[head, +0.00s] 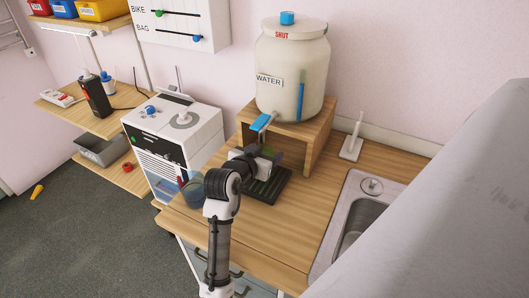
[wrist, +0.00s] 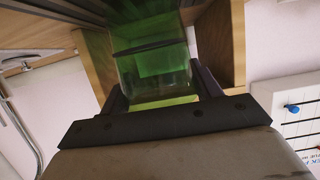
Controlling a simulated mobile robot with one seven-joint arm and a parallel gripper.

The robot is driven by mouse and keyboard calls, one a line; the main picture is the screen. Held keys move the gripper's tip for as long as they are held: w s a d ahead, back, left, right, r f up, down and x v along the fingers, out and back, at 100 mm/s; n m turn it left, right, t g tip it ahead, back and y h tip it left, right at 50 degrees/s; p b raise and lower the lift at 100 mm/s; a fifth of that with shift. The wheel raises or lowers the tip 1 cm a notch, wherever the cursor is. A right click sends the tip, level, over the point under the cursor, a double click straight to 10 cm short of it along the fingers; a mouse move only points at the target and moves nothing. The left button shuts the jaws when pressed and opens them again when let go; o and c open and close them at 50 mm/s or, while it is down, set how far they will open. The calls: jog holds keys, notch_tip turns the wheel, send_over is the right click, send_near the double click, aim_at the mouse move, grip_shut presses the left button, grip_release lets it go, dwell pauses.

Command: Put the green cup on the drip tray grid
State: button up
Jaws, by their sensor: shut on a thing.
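The green cup (wrist: 150,65) is see-through and sits between the two fingers of my gripper (wrist: 160,88) in the wrist view. My gripper is shut on it. In the head view my gripper (head: 262,157) is just in front of the dispenser's wooden stand, and only a little green of the cup (head: 268,150) shows past it. The drip tray grid (head: 267,189) is black and slotted and lies on the counter below the gripper. My arm hides part of the tray. I cannot tell whether the cup's base touches the grid.
A cream water dispenser (head: 292,70) marked WATER stands on a wooden stand (head: 318,138), with a blue-handled tap (head: 262,122) above the tray. A bluish container (head: 192,191) stands left of my arm. A sink (head: 359,218) is at right. Bare counter (head: 280,237) lies in front.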

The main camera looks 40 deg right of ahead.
jog(key=o, duration=1)
jog(key=shift+o, duration=0.2)
jog(key=shift+r, duration=0.15)
jog(key=b+v, duration=0.3)
jog(key=v, duration=0.9)
jog(key=shift+b, duration=0.35)
